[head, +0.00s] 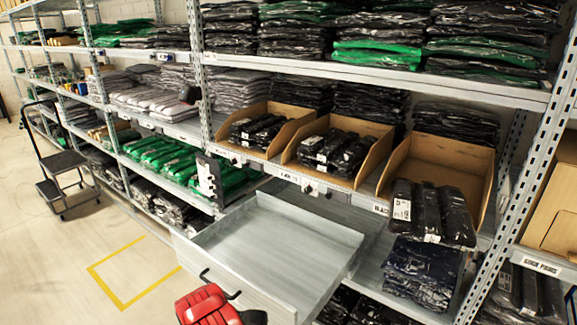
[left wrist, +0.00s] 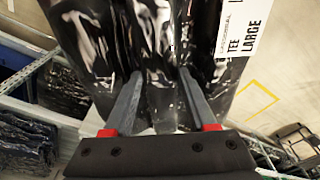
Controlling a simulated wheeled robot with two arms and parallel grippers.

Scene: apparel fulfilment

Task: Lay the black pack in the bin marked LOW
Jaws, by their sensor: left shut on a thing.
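In the left wrist view, my left gripper (left wrist: 157,90) is shut on a black pack (left wrist: 105,35) in glossy clear film, with a white label reading TEE LARGE. The fingers press into folds of the pack, and its far part runs out of the frame. I cannot make out this gripper or the held pack in the head view. My right gripper is not in view. Three open cardboard bins stand on the shelf: left (head: 290,133), middle (head: 371,166) and right (head: 447,158). Each holds black packs. The bin markings are too small to read, so I cannot tell which is LOW.
A grey open tray or drawer (head: 290,240) juts out below the bins. Black packs (head: 430,212) sit at the right bin's front. A red object (head: 207,305) shows at the bottom edge. A step cart (head: 65,165) and a yellow floor outline (head: 105,288) are at left.

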